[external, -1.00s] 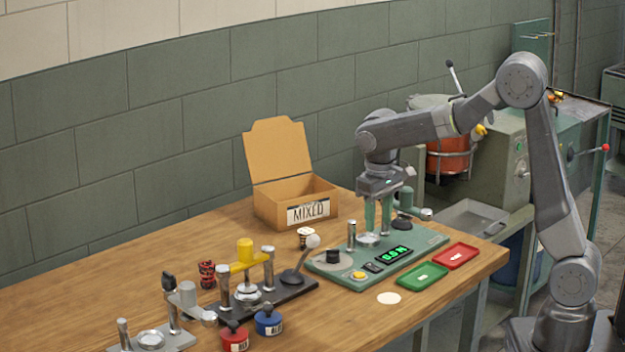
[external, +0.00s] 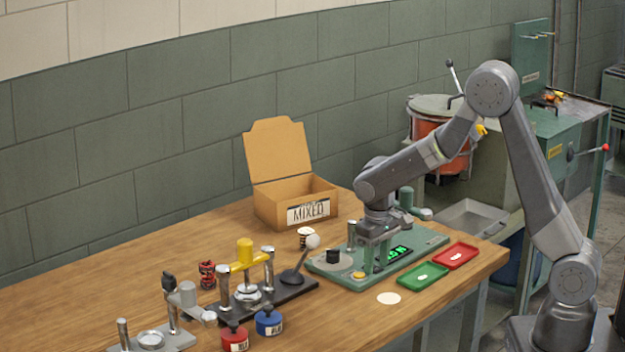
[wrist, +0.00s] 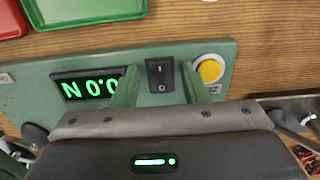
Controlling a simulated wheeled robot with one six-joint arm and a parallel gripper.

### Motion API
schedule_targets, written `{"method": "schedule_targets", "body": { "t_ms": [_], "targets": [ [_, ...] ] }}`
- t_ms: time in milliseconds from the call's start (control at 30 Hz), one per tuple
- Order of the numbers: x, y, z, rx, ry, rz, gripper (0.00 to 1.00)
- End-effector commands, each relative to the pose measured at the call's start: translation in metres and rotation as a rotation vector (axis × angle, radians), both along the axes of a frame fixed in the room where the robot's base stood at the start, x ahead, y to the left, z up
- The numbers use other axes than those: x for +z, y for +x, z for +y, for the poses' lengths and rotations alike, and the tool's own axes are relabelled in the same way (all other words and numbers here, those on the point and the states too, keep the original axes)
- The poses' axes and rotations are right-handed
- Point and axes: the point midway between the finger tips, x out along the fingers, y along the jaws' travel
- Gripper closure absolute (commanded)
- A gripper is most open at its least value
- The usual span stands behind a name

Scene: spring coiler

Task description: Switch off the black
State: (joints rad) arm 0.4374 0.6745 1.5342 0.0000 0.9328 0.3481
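A black rocker switch (wrist: 160,75) sits on the green instrument base (wrist: 235,75), between the lit green display (wrist: 90,88) and a yellow button (wrist: 210,70). My gripper (wrist: 158,84) is open, its two green fingers apart on either side of the switch in the wrist view. No object is held between them. I cannot tell whether the fingertips touch the panel. In the external view my gripper (external: 375,267) is low over the green base (external: 428,240), and its fingers largely hide the switch.
A green tray (external: 423,276) and a red tray (external: 456,256) lie in front of the base. A black-based press (external: 285,293) with a ball-ended lever stands to the left. A MIXED box (external: 266,212) stands behind. Red (external: 234,338) and blue (external: 268,322) weights stand front left.

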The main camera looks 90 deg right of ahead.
Motion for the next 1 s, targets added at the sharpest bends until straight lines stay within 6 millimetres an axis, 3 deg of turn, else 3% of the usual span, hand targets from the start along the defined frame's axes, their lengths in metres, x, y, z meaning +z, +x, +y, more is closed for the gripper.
{"method": "schedule_targets", "body": {
  "t_ms": [33, 200, 1000],
  "targets": [
    [0.0001, 0.0000, 0.0000, 0.000, 0.000, 0.000, 0.70],
    [0.0003, 0.0001, -0.0001, 0.000, 0.000, 0.000, 1.00],
    [0.0025, 0.0059, -0.0059, 0.000, 0.184, 0.184, 1.00]
  ]
}}
